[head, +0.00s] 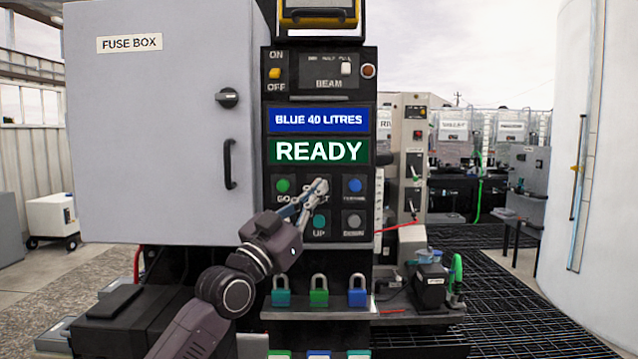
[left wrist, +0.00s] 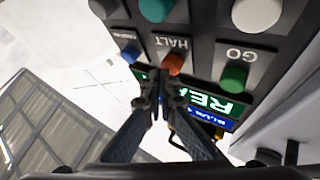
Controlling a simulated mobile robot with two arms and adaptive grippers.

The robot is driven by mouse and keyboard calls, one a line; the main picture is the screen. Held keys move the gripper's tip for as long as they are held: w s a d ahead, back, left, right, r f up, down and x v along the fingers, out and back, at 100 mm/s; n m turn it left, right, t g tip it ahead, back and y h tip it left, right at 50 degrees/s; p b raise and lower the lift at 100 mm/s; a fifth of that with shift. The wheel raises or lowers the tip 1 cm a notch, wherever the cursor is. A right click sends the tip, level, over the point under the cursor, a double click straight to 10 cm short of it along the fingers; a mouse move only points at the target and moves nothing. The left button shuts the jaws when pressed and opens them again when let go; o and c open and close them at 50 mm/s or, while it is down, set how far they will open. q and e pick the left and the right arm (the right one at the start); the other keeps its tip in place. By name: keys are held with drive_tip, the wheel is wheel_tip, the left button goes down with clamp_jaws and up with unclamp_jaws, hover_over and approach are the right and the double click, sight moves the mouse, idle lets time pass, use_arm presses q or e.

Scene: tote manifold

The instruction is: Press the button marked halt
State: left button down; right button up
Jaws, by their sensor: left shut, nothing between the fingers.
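The halt button is a small orange-red button (left wrist: 173,63) on the dark control panel, with the label HALT beside it in the left wrist view. In the head view my gripper covers it. My left gripper (head: 319,186) is shut and empty, its fingertips in front of the panel at the halt button's place. In the left wrist view the closed fingertips (left wrist: 156,76) appear just beside the orange button and overlap its edge. I cannot tell whether they touch it. My right gripper is not in view.
Close around are the green GO button (head: 282,185), a blue button (head: 355,185), the teal UP button (head: 319,221) and the grey DOWN button (head: 354,221). A green READY display (head: 318,151) sits above. Padlocks (head: 319,292) stand below; the fuse box (head: 160,150) is left.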

use_arm(q)
drive_tip(key=shift+s+p, duration=0.45)
drive_tip(key=shift+s, duration=0.2)
drive_tip(key=s+p, duration=0.4)
drive_tip(key=s, duration=0.1)
idle(0.7)
